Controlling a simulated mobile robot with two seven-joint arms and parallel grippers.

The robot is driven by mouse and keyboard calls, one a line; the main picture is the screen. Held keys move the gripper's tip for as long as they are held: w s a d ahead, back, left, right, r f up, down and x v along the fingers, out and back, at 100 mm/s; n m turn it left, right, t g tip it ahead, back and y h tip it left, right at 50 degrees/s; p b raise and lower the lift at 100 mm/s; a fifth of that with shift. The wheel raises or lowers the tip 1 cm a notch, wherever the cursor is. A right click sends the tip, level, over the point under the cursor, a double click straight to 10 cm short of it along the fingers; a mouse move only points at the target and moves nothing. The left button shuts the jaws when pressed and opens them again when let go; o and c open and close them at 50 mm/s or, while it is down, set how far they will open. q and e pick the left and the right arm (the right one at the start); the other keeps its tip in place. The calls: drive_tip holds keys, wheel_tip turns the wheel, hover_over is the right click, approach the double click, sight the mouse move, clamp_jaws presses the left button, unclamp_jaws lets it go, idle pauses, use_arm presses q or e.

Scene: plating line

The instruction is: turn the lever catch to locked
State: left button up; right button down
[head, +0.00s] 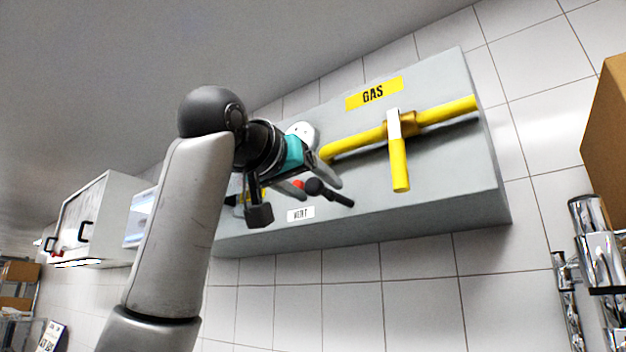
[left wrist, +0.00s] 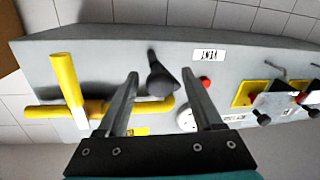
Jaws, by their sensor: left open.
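A dark lever with a rounded hub (head: 315,187) sits on the face of the grey wall panel (head: 440,195). It is the most catch-like part here, though its marking is too blurred to read. In the left wrist view the dark lever (left wrist: 160,82) shows between the finger lines, its thin arm pointing up the picture. My left gripper (head: 321,190) is open and empty in front of it. The wrist view also shows the spread fingers (left wrist: 160,74). I cannot tell whether they touch the lever. My right gripper is not in view.
A yellow gas pipe (head: 452,111) with a yellow valve handle (head: 399,165) lies beside the lever. A red button (left wrist: 205,83), a round white gauge (left wrist: 186,118) and yellow-plated fittings (left wrist: 244,93) are nearby. A cardboard box (head: 606,125) and shiny metalware (head: 600,245) stand at the right.

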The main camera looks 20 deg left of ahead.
use_arm(q)
clamp_jaws()
idle(0.6)
